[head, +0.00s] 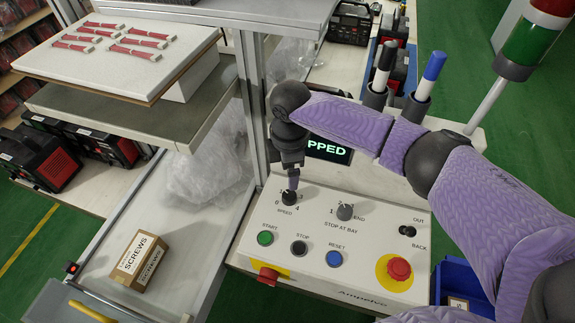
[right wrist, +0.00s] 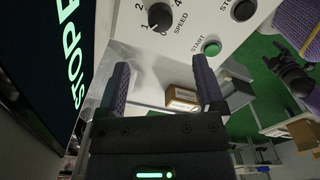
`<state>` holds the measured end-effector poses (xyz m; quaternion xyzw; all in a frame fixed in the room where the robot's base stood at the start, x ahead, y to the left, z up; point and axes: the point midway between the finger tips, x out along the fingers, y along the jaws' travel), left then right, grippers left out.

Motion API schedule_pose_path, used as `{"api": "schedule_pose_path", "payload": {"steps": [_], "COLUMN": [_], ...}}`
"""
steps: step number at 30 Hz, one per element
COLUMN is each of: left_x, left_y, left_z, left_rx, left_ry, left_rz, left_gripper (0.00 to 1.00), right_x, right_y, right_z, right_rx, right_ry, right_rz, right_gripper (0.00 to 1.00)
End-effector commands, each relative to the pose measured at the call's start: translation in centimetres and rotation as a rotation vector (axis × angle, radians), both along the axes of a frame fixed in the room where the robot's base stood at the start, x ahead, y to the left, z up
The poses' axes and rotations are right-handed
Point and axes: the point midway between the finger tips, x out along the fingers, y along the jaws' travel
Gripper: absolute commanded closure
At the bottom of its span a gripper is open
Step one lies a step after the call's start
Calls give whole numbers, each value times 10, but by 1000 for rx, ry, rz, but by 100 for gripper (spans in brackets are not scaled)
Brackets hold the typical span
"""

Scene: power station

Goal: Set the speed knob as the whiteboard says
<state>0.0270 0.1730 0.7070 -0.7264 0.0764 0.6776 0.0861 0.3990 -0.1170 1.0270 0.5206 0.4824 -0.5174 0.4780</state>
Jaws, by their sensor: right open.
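The black speed knob (head: 289,198) is on the sloped white control panel (head: 320,262), inside a printed scale. In the right wrist view the knob (right wrist: 160,16) has a pale mark toward the 0 and 1 side of the scale; its exact setting is hard to read. My right gripper (head: 292,182) points down close above the knob in the head view and partly covers its scale. In the right wrist view its two fingers (right wrist: 163,85) are wide apart with nothing between them, and the knob lies beyond the tips. The whiteboard does not show.
The panel also carries a stop-at-bay knob (head: 345,211), start (head: 265,238), stop (head: 299,248) and reset (head: 334,259) buttons, a red emergency button (head: 398,268) and an out/back switch (head: 407,230). A metal post (head: 250,100) stands close left of my gripper. The display (head: 330,151) is partly covered.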

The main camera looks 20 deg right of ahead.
Motion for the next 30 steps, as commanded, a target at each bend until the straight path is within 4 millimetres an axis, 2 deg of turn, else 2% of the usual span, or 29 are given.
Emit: {"api": "schedule_pose_path", "payload": {"steps": [2, 5, 12, 15, 19, 26, 30], "left_x": [0, -2, -7, -7, -8, -7, -6], "left_y": [-1, 0, 6, 9, 11, 9, 6], "left_z": [0, -5, -24, -29, -31, -30, -30], "left_rx": [-1, 0, 10, 16, 18, 14, 10], "left_ry": [1, 3, 15, 17, 18, 16, 13], "left_rz": [0, 0, -3, -5, -6, -5, -3], "left_gripper": [13, 13, 13, 13, 13, 13, 13], "right_x": [0, -1, -1, -1, -1, -1, -1], "right_y": [-1, -1, 0, 0, -1, -1, -1], "right_z": [0, -13, -73, -89, -98, -98, -98], "right_rx": [-7, -9, -8, -8, -8, -7, -7], "right_ry": [2, 5, 6, 5, 4, 1, 1], "right_rz": [8, 8, 6, 7, 7, 7, 7], "right_gripper": [13, 13, 13, 13, 13, 13, 40]}}
